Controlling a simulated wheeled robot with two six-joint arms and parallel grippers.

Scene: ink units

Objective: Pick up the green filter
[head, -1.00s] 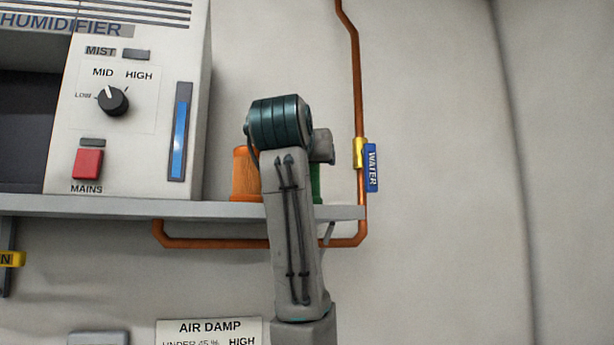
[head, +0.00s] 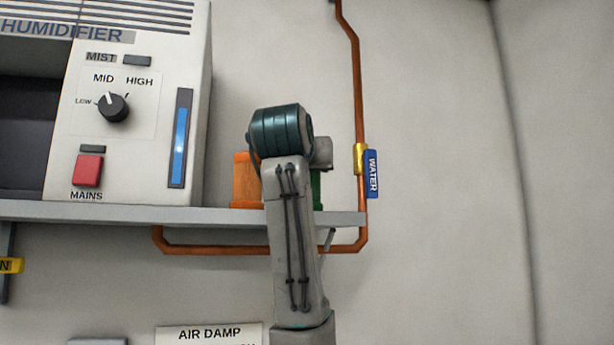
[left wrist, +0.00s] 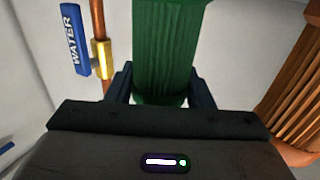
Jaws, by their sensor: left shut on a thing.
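The green filter (left wrist: 163,45) is a ribbed cylinder that fills the upper middle of the left wrist view. My left gripper (left wrist: 163,88) is shut on it, with a dark finger on each side. In the head view only a green sliver of the filter (head: 317,190) shows to the right of my left arm, at shelf level. The arm hides the rest of the filter and the gripper's fingers there. I cannot tell whether the filter rests on the shelf. My right gripper is not in view.
An orange filter (head: 243,181) stands on the shelf (head: 130,213) just left of my arm; it also shows in the left wrist view (left wrist: 292,100). The humidifier (head: 140,160) stands further left. A copper pipe (head: 358,110) with a blue WATER tag (head: 371,174) runs close on the right.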

